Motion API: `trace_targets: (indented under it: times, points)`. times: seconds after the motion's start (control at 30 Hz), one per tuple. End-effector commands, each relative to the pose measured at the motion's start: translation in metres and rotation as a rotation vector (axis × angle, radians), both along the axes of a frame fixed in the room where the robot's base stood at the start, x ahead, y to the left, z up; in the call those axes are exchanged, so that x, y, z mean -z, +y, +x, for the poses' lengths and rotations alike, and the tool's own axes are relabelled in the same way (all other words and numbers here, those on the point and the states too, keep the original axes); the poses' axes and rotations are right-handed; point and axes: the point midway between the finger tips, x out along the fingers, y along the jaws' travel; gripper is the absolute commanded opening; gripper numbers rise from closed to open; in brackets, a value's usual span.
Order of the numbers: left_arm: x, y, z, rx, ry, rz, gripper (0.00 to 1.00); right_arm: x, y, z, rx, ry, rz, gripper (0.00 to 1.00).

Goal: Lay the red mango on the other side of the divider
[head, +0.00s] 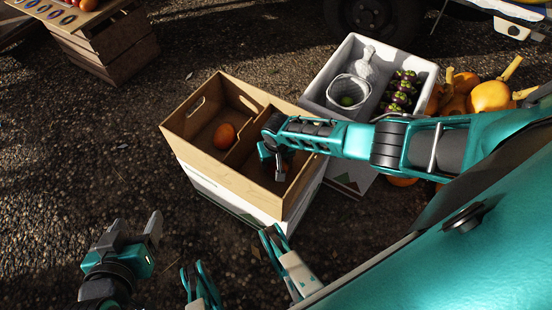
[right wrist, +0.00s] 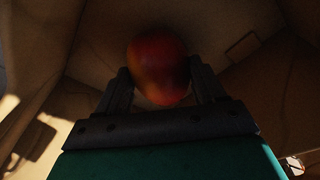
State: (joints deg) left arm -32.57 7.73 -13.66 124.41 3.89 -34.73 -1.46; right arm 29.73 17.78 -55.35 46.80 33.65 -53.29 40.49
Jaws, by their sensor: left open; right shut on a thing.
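The red mango (right wrist: 158,68) is between the fingers of my right gripper (right wrist: 160,88), which is shut on it. In the head view my right gripper (head: 277,165) reaches down into the right compartment of the cardboard box (head: 198,150), and the arm mostly hides the mango. A cardboard divider (head: 243,149) splits the box in two. An orange-red round fruit (head: 224,134) lies in the left compartment, with free floor behind it. My left gripper (head: 133,238) is open and empty, low on the left, apart from the box.
A wooden crate (head: 110,45) stands far left. Gravel left of the box is clear.

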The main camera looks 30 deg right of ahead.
Motion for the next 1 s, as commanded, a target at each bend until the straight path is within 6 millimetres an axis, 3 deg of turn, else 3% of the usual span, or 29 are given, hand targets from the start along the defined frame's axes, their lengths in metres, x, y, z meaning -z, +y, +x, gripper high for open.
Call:
trace_targets:
  times: [0.73, 0.77, 1.0]
  points:
    - [-0.0008, 0.0000, 0.0019, -0.001, -0.004, 0.000, 0.68, 0.0065, 0.0004, 0.0005, 0.000, -0.001, 0.001, 0.53]
    - [-0.0009, 0.0001, 0.0018, -0.001, -0.004, 0.000, 0.68, 0.0065, 0.0004, 0.0005, 0.000, -0.001, 0.001, 0.70]
    - [-0.0006, 0.0001, 0.0016, -0.001, -0.004, 0.000, 0.68, 0.0067, 0.0003, 0.0002, 0.000, -0.001, 0.000, 0.93]
